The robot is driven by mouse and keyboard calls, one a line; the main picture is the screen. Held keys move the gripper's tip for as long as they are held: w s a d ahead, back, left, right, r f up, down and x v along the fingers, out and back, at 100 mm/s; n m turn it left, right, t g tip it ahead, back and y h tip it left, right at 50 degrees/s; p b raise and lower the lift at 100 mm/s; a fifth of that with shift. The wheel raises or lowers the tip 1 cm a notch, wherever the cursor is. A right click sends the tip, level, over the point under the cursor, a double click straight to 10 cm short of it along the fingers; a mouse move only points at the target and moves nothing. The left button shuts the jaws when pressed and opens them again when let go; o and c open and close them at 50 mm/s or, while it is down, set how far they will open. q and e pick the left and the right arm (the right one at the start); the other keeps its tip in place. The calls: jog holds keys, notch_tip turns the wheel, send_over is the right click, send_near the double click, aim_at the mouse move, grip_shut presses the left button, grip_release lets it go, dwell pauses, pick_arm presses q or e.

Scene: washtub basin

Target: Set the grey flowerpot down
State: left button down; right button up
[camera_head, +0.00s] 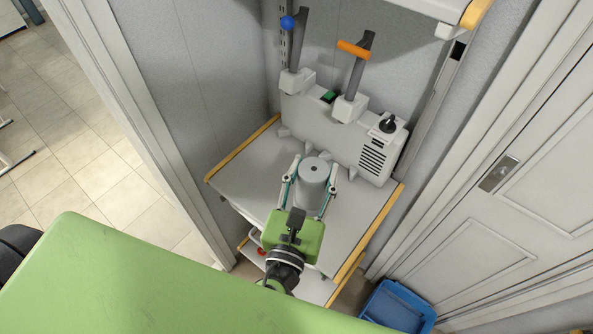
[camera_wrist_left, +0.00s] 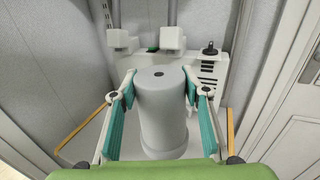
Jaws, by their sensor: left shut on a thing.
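The grey flowerpot (camera_head: 313,182) is upside down, with its small drain hole facing up, over the grey shelf top (camera_head: 354,208). My left gripper (camera_head: 314,178) has its two fingers around the pot, one on each side, and is shut on it. I cannot tell whether the rim touches the shelf. My right gripper is not in view.
A white machine (camera_head: 345,130) with a blue-knobbed lever, an orange-handled lever and a black dial stands behind the pot. The shelf has yellow side edges (camera_head: 370,235). Bare shelf lies left and right of the pot. A blue bin (camera_head: 398,305) is on the floor at lower right.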

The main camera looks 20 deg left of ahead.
pick_arm(q)
jog(key=w+a, duration=0.1)
jog(key=w+a+f, duration=0.1)
jog(key=w, duration=0.1)
jog(key=w+a+f, duration=0.1)
jog(key=shift+w+f+b, duration=0.15)
jog(key=shift+b, duration=0.15)
jog(key=w+a+f+b, duration=0.1)
jog(key=w+f+b, duration=0.1)
jog(key=f+b, duration=0.2)
jog(key=w+a+f+b, duration=0.2)
jog(key=f+b, duration=0.2)
jog(key=f, duration=0.1)
jog(key=shift+w+a+f, duration=0.25)
jog(key=shift+w, duration=0.15)
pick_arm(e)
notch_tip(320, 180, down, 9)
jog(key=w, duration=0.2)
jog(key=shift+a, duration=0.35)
pick_arm(q)
jog(key=c, duration=1.5)
grip_release()
jog(key=shift+f, duration=0.15)
jog(key=o, duration=0.3)
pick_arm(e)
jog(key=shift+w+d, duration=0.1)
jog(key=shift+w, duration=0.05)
